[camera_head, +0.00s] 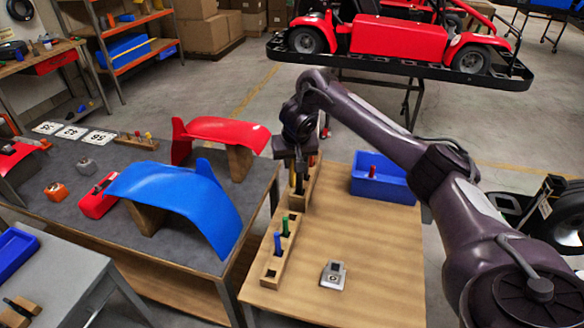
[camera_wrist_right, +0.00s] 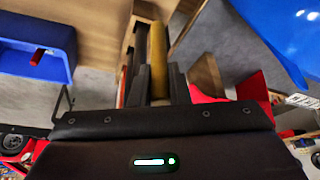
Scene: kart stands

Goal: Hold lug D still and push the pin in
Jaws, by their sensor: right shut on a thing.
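My right gripper (camera_head: 299,180) points down over the far part of a wooden rack (camera_head: 268,285) on the wooden table. In the right wrist view the fingers (camera_wrist_right: 158,85) are shut on a yellow cylindrical handle (camera_wrist_right: 158,50). The handle's lower end is hidden, so I cannot tell whether it is still in the rack. A green-handled tool (camera_head: 285,226) and a blue-handled tool (camera_head: 277,243) stand upright in the rack's near part. I cannot make out a lug marked D or its pin. My left gripper is not in view.
A blue bin (camera_head: 382,180) with a red item stands right of the rack. A small grey device (camera_head: 334,275) lies nearer. The grey bench at left holds blue (camera_head: 180,190) and red (camera_head: 220,130) fenders.

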